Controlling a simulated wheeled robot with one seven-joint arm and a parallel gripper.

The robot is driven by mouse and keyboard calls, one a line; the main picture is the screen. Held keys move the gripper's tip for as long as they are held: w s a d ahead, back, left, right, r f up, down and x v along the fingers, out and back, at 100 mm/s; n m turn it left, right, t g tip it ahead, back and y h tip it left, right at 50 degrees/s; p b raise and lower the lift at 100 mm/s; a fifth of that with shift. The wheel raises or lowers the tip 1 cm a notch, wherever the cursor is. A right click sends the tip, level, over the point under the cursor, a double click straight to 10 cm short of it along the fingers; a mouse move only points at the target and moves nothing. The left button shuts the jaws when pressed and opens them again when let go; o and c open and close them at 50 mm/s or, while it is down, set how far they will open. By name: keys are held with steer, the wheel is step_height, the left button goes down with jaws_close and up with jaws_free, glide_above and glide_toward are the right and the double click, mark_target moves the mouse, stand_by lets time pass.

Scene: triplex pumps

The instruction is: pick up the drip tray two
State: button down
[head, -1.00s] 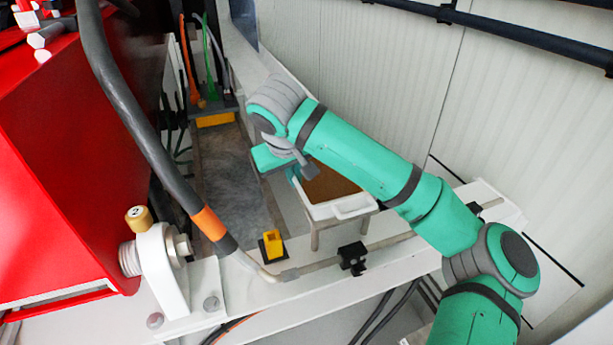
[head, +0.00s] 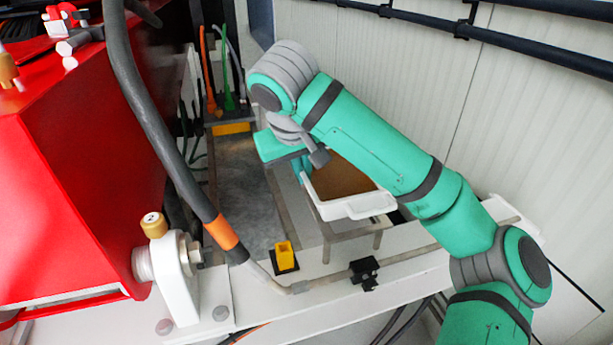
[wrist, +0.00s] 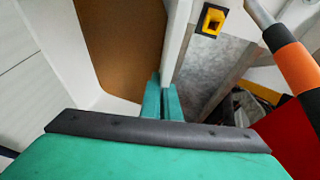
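The drip tray (head: 358,208) is a white rectangular tray with a brown inside floor. In the head view it hangs a little above a small grey stand (head: 352,232), slightly tilted, with my arm covering part of it. My gripper (head: 303,172) is at the tray's left side wall. In the wrist view, the green fingers of my gripper (wrist: 163,90) are close together with the white wall of the drip tray (wrist: 178,38) between them. The far part of the tray is hidden behind my arm in the head view.
A yellow block-like fitting (head: 284,256) sits on the white frame in front. A grey hose with an orange band (head: 221,232) and a red machine (head: 70,190) stand at left. A white panelled wall (head: 400,90) is close behind at right. Cables hang at the back.

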steer(key=s+a+r, duration=0.2)
steer(key=s+r, duration=0.3)
steer(key=s, duration=0.5)
steer(key=shift+r, duration=0.4)
steer(key=shift+s+a, duration=0.1)
steer(key=shift+s, duration=0.05)
steer(key=s+d+n+y, duration=0.2)
steer(key=s+d+n, duration=0.1)
steer(key=s+n, duration=0.15)
steer(key=w+f, duration=1.2)
steer(key=w, duration=0.1)
steer(key=shift+a+f, duration=0.3)
steer(key=shift+f, duration=0.05)
steer(key=shift+w+f, duration=0.1)
stand_by(0.4)
